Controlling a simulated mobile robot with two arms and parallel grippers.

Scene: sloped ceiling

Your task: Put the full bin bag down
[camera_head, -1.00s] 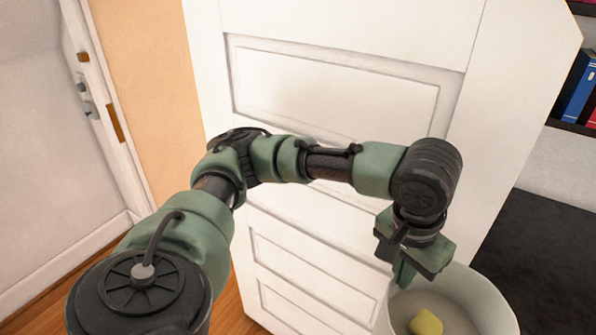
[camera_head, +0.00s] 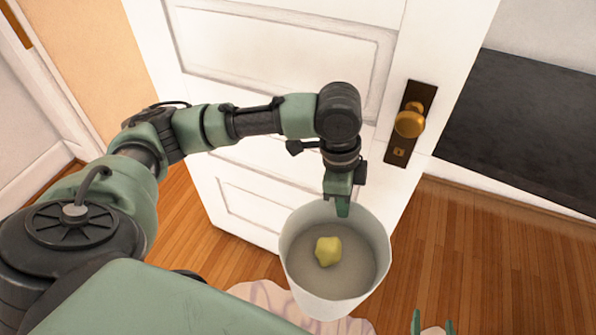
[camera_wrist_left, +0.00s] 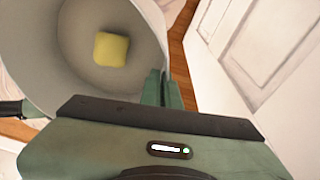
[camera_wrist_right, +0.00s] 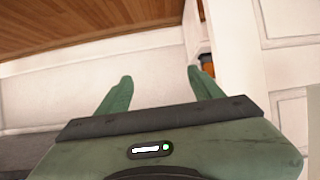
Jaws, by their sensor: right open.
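A pale, open-topped bin (camera_head: 325,303) hangs from my left gripper (camera_head: 342,207), with a crumpled yellow lump (camera_head: 328,251) inside. I cannot make out a separate bin bag. In the left wrist view the bin (camera_wrist_left: 85,75) fills the upper left, and my left gripper's fingers (camera_wrist_left: 163,90) are close together at its rim. Whether the bin's base touches anything is hard to tell. My right gripper (camera_head: 432,325) shows at the bottom edge of the head view, apart from the bin. In the right wrist view its fingers (camera_wrist_right: 160,78) are spread and empty.
A white panelled door (camera_head: 270,45) with a brass knob (camera_head: 409,121) stands close behind the bin. A pale patterned rug (camera_head: 262,294) lies below on the wooden floor (camera_head: 480,245). Bare floor extends to the right. A dark panel (camera_head: 525,120) is at the right wall.

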